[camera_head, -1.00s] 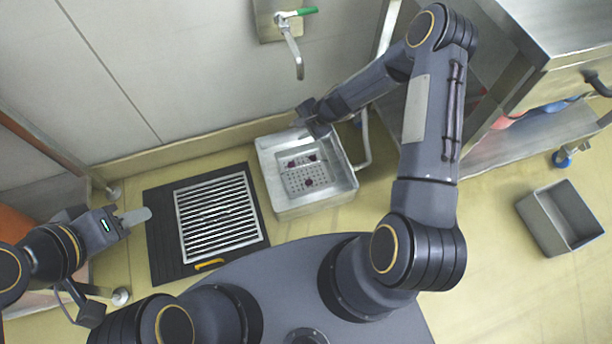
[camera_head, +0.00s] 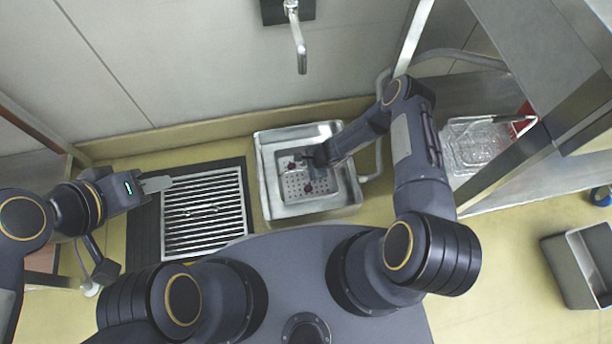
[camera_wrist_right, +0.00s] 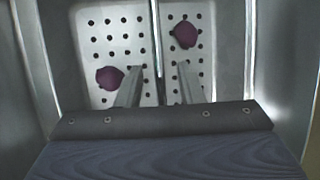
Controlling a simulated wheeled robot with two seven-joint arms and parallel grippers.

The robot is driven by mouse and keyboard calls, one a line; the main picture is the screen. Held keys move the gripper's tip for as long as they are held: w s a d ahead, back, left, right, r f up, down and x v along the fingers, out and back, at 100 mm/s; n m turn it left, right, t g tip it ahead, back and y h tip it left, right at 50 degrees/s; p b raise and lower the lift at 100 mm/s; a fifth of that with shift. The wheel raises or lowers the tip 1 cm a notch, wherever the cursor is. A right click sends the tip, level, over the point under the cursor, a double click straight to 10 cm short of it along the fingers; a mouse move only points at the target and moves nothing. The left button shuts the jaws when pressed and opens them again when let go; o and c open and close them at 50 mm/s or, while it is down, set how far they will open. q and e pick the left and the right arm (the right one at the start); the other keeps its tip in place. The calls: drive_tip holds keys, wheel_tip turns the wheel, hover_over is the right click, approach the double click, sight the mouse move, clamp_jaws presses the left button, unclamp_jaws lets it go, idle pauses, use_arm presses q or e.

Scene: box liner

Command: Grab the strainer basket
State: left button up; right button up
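The strainer basket (camera_head: 296,186) is a perforated metal tray inside the square metal sink (camera_head: 335,212). Its holed bottom (camera_wrist_right: 103,42) fills the middle of the right wrist view, with a dark purple piece on each side of a thin upright bar (camera_wrist_right: 156,40). My right gripper (camera_head: 310,160) reaches into the sink over the basket. In the right wrist view, its two fingers (camera_wrist_right: 160,67) are apart, one on each side of the bar, with gaps visible. My left gripper (camera_head: 160,184) is over the floor grate's left edge, away from the basket; its finger gap is unclear.
A slatted floor grate (camera_head: 205,213) lies left of the sink. A faucet (camera_head: 298,45) hangs from the wall above the sink. A wire basket (camera_head: 480,145) sits on the metal shelf at right. A grey bin (camera_head: 572,270) stands on the floor at lower right.

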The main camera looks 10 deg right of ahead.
drive_tip(key=shift+x, duration=1.05)
clamp_jaws()
drive_tip(key=shift+r, duration=0.25)
